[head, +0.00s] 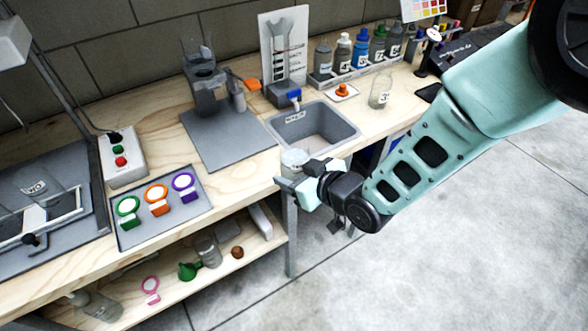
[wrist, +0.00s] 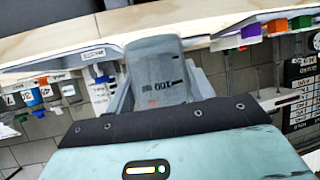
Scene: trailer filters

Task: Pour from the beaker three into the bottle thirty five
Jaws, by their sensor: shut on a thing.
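My gripper (head: 292,177) is shut on a clear beaker (head: 294,159), held in front of the bench's front edge, near the sink. In the wrist view the beaker (wrist: 157,72) sits between my fingers with dark markings on its side; I cannot read its number surely or see its contents. A clear glass container (head: 380,93) stands on the bench right of the sink, with a label that seems to start with 3. Several numbered bottles (head: 342,55) stand in a rack at the back; I cannot tell which is thirty five.
A grey sink (head: 318,127) lies just behind my gripper. A grey stand (head: 204,80) is left of it. An orange-topped piece (head: 343,90) sits near the clear container. The lower shelf holds a green funnel (head: 190,270).

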